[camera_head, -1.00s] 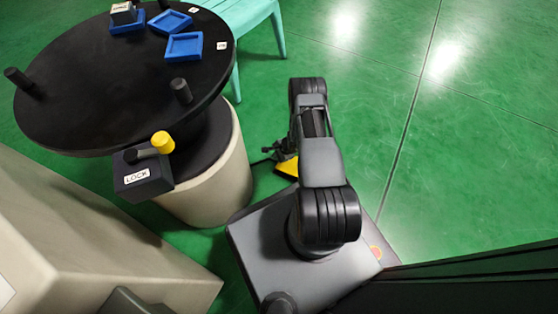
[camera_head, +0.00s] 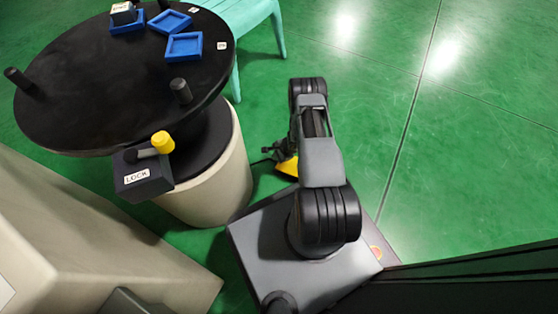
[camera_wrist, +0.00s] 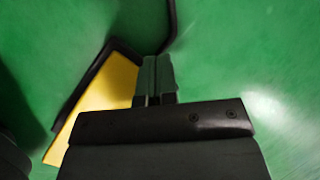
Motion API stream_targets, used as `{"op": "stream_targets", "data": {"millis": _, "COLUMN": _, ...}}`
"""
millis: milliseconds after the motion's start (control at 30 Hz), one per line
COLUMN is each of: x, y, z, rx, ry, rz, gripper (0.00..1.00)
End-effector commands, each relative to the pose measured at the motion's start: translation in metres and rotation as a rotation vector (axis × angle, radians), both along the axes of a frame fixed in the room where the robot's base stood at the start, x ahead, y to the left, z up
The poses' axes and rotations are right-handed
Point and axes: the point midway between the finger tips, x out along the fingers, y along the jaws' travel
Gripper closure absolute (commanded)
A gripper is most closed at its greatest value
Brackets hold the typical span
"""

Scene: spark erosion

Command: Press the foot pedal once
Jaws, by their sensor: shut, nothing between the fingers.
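The foot pedal (camera_head: 289,167) is yellow and lies on the green floor, partly hidden by my arm in the head view. In the wrist view the yellow pedal (camera_wrist: 104,90) with its black rim fills the left of centre. My gripper (camera_wrist: 154,65) is shut and empty, with its fingertips over the black rim at the pedal's right side. I cannot tell whether the fingertips touch it. In the head view my gripper (camera_head: 280,150) is a small dark shape beside the pedal, mostly hidden by my arm.
A round black table (camera_head: 95,90) on a pale drum base stands to the left, with blue trays (camera_head: 184,46) and a yellow-knobbed LOCK lever (camera_head: 162,142). A beige cabinet (camera_head: 90,240) is at lower left. A turquoise stool (camera_head: 245,12) stands behind.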

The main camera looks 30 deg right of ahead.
Motion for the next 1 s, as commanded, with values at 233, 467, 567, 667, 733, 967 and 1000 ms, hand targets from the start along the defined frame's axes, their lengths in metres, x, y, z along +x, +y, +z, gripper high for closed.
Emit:
{"op": "stream_targets", "data": {"millis": 233, "x": -0.0002, "y": -0.0001, "z": -0.0007, "rx": 0.000, "ry": 0.000, "rz": 0.000, "gripper": 1.00}}
{"op": "stream_targets", "data": {"millis": 467, "x": -0.0020, "y": -0.0013, "z": -0.0065, "rx": 0.000, "ry": 0.001, "rz": -0.001, "gripper": 1.00}}
{"op": "stream_targets", "data": {"millis": 567, "x": -0.0021, "y": -0.0017, "z": -0.0080, "rx": 0.000, "ry": 0.000, "rz": 0.000, "gripper": 1.00}}
{"op": "stream_targets", "data": {"millis": 667, "x": -0.0020, "y": -0.0018, "z": -0.0080, "rx": 0.000, "ry": 0.000, "rz": 0.000, "gripper": 1.00}}
{"op": "stream_targets", "data": {"millis": 733, "x": -0.0021, "y": -0.0017, "z": -0.0079, "rx": 0.000, "ry": 0.000, "rz": 0.000, "gripper": 1.00}}
{"op": "stream_targets", "data": {"millis": 967, "x": -0.0022, "y": -0.0016, "z": -0.0083, "rx": 0.000, "ry": 0.000, "rz": 0.000, "gripper": 1.00}}
{"op": "stream_targets", "data": {"millis": 1000, "x": -0.0022, "y": -0.0017, "z": -0.0086, "rx": 0.000, "ry": 0.000, "rz": 0.000, "gripper": 1.00}}
